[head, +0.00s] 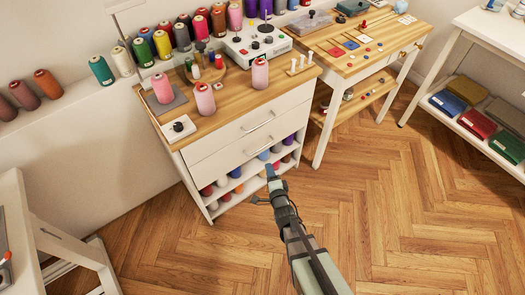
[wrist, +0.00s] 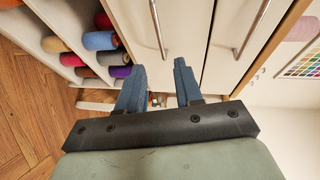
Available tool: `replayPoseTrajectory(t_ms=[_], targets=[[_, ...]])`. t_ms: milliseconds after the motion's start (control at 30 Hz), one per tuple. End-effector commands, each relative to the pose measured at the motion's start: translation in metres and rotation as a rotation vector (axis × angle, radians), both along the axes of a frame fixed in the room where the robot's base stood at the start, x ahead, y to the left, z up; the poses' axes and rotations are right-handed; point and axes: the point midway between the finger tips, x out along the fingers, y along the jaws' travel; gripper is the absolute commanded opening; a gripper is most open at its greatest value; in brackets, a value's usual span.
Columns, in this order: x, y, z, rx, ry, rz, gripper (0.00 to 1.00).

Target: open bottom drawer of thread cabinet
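The white thread cabinet (head: 200,152) has a wooden top and two drawers with metal bar handles. Both drawers look closed. The bottom drawer (head: 222,160) has its handle (head: 260,146) just above my gripper (head: 271,172) in the head view. In the wrist view the cabinet is turned sideways. There the bottom drawer's handle (wrist: 158,28) is the left bar, and the upper drawer's handle (wrist: 252,28) is the right bar. My gripper's blue fingers (wrist: 160,72) are apart and empty. The bottom handle's near end lines up with the gap between them, seemingly beyond the tips.
Open shelves with colored thread spools (wrist: 100,40) lie below the drawers. Pink spools (head: 205,98) and a white machine (head: 257,45) stand on top. A wooden table (head: 375,45) stands to the right, a white one at lower left. The parquet floor in front is clear.

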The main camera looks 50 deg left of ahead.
Motion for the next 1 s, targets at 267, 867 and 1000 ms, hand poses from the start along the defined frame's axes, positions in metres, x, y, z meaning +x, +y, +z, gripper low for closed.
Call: replayPoseTrajectory(t_ms=[267,867,1000], targets=[[0.015,0.034,-0.009,-0.002,-0.001,0.000,0.35],[0.049,0.115,-0.025,-0.003,-0.001,0.000,0.35],[0.050,0.118,-0.025,-0.003,-0.001,0.000,0.35]])
